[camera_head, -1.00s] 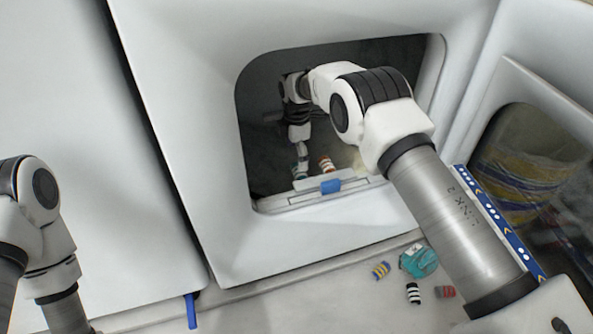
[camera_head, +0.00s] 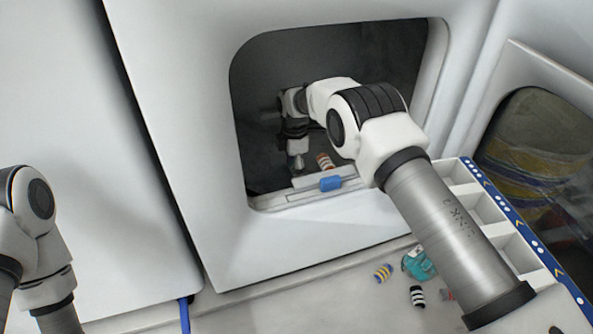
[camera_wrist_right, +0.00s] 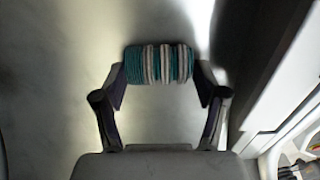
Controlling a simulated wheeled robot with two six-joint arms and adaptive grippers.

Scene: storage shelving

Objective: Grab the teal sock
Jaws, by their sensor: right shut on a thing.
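The teal sock (camera_wrist_right: 158,64) is a rolled bundle with teal and grey stripes. In the right wrist view it lies crosswise between the fingertips of my right gripper (camera_wrist_right: 160,78), which is shut on it. In the head view my right arm reaches into the square opening, and the right gripper (camera_head: 296,162) is inside it near the lower front edge. I cannot make out the teal sock clearly there. Of my left arm only links show at the left edge; its gripper is out of view.
An orange, white and dark striped roll (camera_head: 325,162) sits just right of the right gripper. The opening's lower sill has a blue latch (camera_head: 331,183). Below lie a teal item (camera_head: 418,264), a yellow-blue roll (camera_head: 383,272) and a black-white roll (camera_head: 417,296). A white compartment tray (camera_head: 487,208) stands right.

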